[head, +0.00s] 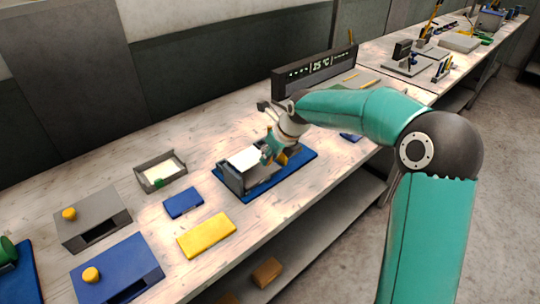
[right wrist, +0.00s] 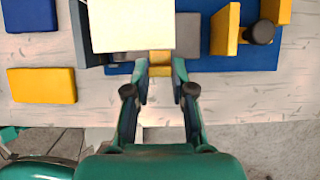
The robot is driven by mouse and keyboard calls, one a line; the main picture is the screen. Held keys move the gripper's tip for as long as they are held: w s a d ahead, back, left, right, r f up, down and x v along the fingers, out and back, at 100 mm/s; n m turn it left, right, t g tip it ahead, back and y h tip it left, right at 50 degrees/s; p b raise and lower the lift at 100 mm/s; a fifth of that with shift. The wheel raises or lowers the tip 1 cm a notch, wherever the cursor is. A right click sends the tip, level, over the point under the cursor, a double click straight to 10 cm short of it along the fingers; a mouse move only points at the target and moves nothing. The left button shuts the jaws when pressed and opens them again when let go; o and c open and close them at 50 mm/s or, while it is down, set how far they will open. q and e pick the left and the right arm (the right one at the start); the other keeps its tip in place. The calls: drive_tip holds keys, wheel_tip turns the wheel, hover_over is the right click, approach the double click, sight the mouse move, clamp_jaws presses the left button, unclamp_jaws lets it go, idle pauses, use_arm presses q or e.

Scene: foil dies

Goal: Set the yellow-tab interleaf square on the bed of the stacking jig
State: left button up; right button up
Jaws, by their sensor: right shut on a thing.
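The interleaf is a white sheet (head: 245,159) with a yellow tab (right wrist: 160,57). My right gripper (head: 268,153) is shut on that tab, which shows between the fingers in the right wrist view (right wrist: 162,80). The stacking jig (head: 234,181) is a grey block with raised walls, standing on a blue mat (head: 297,170). The sheet is over the jig and hides much of its bed; grey bed (right wrist: 188,35) shows to the right of the sheet in the wrist view. I cannot tell whether the sheet touches the bed. My left gripper is not in view.
A grey tray (head: 140,171) with a pale sheet and green tab stands left of the jig. Blue (head: 183,203) and yellow (head: 206,235) blocks lie nearby. Grey (head: 92,217) and blue (head: 117,270) boxes with yellow knobs stand front left. A display (head: 315,68) stands behind.

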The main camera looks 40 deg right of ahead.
drive_tip(key=o, duration=0.9)
drive_tip(key=v, duration=1.2)
drive_tip(key=shift+r, duration=0.2)
